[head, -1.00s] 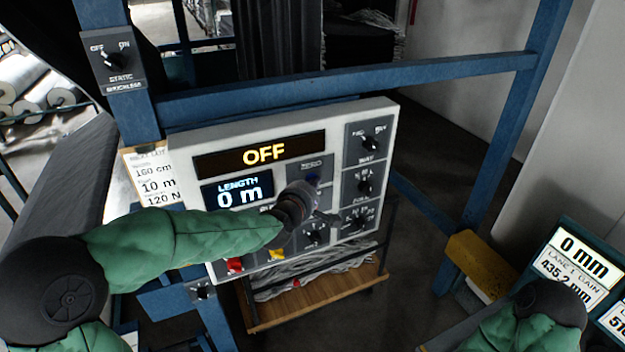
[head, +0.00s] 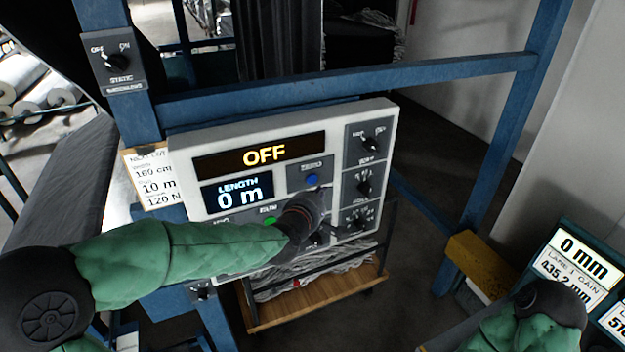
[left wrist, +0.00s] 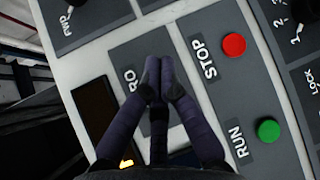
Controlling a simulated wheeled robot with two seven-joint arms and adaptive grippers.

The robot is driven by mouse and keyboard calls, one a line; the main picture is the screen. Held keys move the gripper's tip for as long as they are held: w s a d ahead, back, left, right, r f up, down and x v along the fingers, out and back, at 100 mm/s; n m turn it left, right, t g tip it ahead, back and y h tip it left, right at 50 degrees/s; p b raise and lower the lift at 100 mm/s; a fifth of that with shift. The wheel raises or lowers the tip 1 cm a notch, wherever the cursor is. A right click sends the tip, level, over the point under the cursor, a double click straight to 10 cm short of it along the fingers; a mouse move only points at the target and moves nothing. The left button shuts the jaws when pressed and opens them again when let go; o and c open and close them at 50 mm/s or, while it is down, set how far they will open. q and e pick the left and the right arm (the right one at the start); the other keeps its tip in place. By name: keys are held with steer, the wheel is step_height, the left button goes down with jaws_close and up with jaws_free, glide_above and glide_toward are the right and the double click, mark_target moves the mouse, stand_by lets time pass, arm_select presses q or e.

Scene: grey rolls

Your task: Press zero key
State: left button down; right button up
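The zero key is a blue round button (head: 312,180) under a small label on the grey-white control panel (head: 382,112). It is uncovered in the head view. My left gripper (head: 322,208) is just below it, in front of the panel's lower middle. In the left wrist view the gripper's two fingers (left wrist: 158,76) are together and hold nothing visible. They lie over the plate whose label shows "RO" (left wrist: 130,80), and the blue key is hidden there. I cannot tell whether the fingertips touch the panel. The length display (head: 238,192) reads 0 m.
A green run button (left wrist: 268,130) and a red stop button (left wrist: 233,45) sit beside the fingers. Rotary knobs (head: 365,186) line the panel's right side. The upper display (head: 262,154) reads OFF. A blue frame bar (head: 350,80) crosses above the panel.

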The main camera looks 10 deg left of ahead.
arm_select(q)
steer(key=shift+s+d, duration=0.45)
steer(key=shift+s, duration=0.15)
steer(key=shift+s+d, duration=0.4)
steer(key=shift+s, duration=0.2)
steer(key=s+f+m+g+b, duration=0.4)
steer(key=f, duration=1.6)
steer(key=s+f+m+g+b, duration=0.3)
steer(key=f+m+b, duration=0.15)
steer(key=f, duration=1.55)
steer(key=s+f+m+g+h+b, duration=0.1)
steer(key=s+f+m+g+b, duration=0.6)
steer(key=s+f, duration=1.5)
step_height(320, 180, down, 5)
steer(key=shift+s+d+r+g+h+b, duration=0.2)
steer(key=shift+s+d+g+h+b, duration=0.15)
steer(key=shift+b, duration=0.5)
